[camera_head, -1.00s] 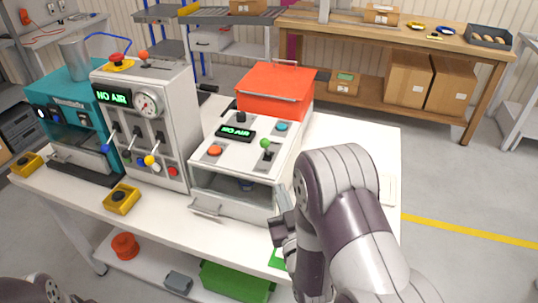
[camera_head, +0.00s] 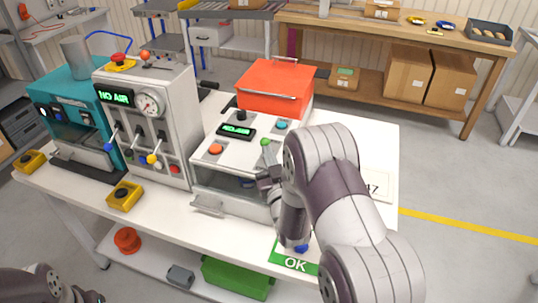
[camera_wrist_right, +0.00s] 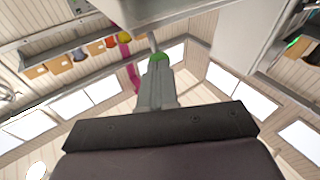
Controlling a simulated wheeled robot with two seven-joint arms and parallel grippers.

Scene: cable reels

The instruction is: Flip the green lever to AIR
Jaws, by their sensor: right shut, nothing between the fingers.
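The green lever (camera_head: 265,142) stands on the sloped top of the white box with a drawer-like front (camera_head: 215,178). The small display (camera_head: 236,131) on that box glows green, but its text is too small to read surely. My right gripper (camera_head: 267,172) is shut and points up just below the green knob, at the box's right front.
A grey machine with a gauge (camera_head: 149,104) and "NO AIR" display stands left of the box. A red case (camera_head: 275,90) sits behind it. Yellow button boxes (camera_head: 125,196) lie along the front. A green OK mat (camera_head: 293,260) lies at the table's front edge.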

